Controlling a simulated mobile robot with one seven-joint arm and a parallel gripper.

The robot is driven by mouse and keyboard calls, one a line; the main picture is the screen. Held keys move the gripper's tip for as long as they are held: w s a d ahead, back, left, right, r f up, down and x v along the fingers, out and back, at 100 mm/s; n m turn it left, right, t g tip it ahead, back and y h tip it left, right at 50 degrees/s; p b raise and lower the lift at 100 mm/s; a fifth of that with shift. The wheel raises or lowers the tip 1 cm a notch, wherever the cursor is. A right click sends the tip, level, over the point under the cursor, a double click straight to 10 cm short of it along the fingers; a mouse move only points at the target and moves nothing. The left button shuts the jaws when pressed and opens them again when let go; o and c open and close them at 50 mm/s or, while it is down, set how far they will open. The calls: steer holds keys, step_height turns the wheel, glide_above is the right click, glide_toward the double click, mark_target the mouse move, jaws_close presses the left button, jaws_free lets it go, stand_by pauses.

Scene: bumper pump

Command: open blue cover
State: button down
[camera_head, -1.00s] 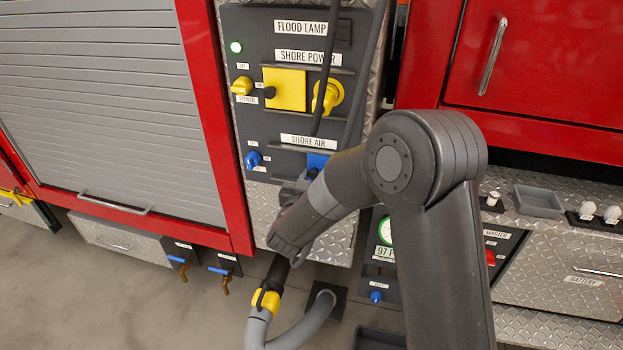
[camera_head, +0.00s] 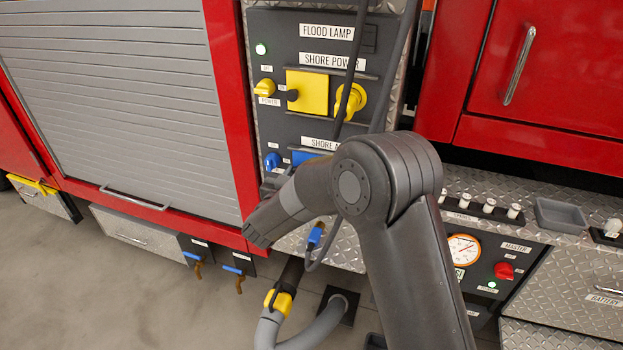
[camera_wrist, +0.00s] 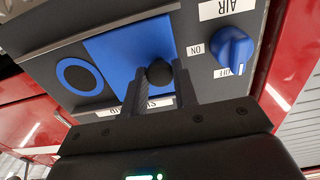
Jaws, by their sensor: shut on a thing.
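The blue cover (camera_wrist: 115,50) is a flat blue plate with a round black knob (camera_wrist: 160,72). In the wrist view a round dark port with a blue ring (camera_wrist: 80,76) shows uncovered beside the plate, on the side away from the blue on/off switch (camera_wrist: 232,48). My gripper (camera_wrist: 159,80) is shut on the black knob, one finger at each side. In the head view a strip of the blue cover (camera_head: 302,156) shows under the SHORE AIR label, next to the blue switch (camera_head: 272,161). My arm hides the port and the gripper's fingertips there.
Dark cables hang down over the panel. A blue-ended hose (camera_head: 316,235) hangs below my arm. A thick grey hose (camera_head: 318,325) stands at the lower middle. Open floor lies at left.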

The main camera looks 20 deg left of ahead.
steer(key=shift+a, duration=0.2)
steer(key=c, duration=1.1)
jaws_free()
steer(key=shift+c, duration=0.2)
steer(key=s, duration=1)
steer(key=shift+s, duration=0.4)
